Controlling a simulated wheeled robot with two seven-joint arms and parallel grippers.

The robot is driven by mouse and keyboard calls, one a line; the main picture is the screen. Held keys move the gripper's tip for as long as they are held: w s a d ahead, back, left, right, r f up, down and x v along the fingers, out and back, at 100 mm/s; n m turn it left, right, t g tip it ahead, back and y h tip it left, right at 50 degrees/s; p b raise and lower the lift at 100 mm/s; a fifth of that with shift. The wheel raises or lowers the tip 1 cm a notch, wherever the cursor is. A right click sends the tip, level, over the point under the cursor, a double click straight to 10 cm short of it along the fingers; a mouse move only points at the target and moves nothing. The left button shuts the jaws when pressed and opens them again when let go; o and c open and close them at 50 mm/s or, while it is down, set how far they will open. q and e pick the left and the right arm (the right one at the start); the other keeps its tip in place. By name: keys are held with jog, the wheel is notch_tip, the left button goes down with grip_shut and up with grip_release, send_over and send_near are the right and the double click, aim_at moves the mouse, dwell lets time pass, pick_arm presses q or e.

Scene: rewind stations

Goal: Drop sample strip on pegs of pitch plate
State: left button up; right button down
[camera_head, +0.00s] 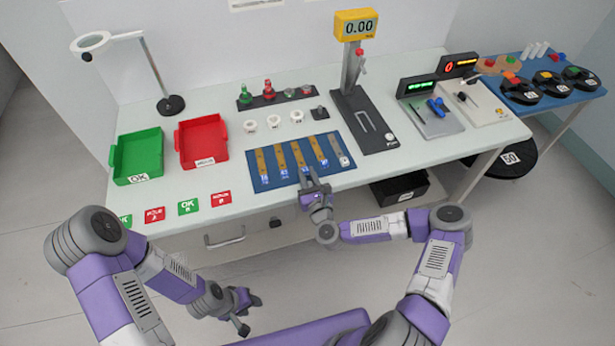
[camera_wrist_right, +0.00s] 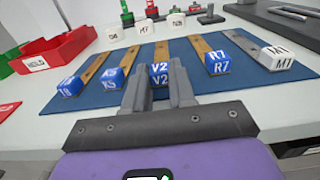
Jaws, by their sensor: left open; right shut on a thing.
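Several wooden sample strips with blue labelled end blocks lie side by side on a blue mat (camera_head: 252,186). My right gripper (camera_head: 308,178) is at the mat's front edge. In the right wrist view its fingers (camera_wrist_right: 160,92) are shut on the blue end of the strip marked V2 (camera_wrist_right: 159,70); any lift off the mat cannot be told. The strip marked R7 (camera_wrist_right: 217,62) lies to its right. My left gripper (camera_head: 244,308) is open and empty, low in front of the table. I cannot tell which fixture is the pitch plate; no pegs are clearly visible.
A pale strip marked M1 (camera_wrist_right: 277,56) lies at the mat's right end. Green (camera_head: 139,155) and red (camera_head: 203,139) trays stand left. White cups stand behind the mat. A black gauge stand (camera_head: 366,120) and two plates with displays (camera_head: 432,117) (camera_head: 481,103) stand right.

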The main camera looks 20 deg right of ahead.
jog(key=shift+f, duration=0.15)
jog(key=c, duration=0.9)
grip_release()
jog(key=shift+c, duration=0.2)
